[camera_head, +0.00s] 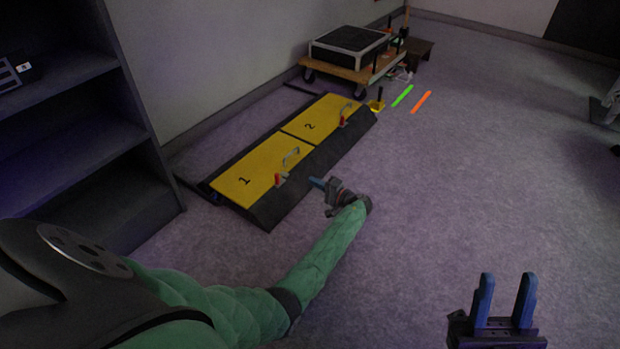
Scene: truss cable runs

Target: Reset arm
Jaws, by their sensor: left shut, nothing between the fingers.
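My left arm, in a green padded sleeve, reaches in from the lower left of the head view. My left gripper (317,183) is shut and empty, with blue fingers pointing left. In the picture it sits just right of the black ramp edge of the yellow panels; I cannot tell its height above the floor. My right gripper (506,280) is at the lower right, its two blue fingers pointing up and apart, with nothing between them. The rest of my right arm is out of frame.
Yellow panels 1 (262,172) and 2 (320,118), with handles, lie in a black ramped frame (290,196). A wheeled wooden cart (355,72) stands behind. A dark shelf (75,120) is at left. Green (402,96) and orange (421,102) strips mark the floor. The right floor is mostly clear.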

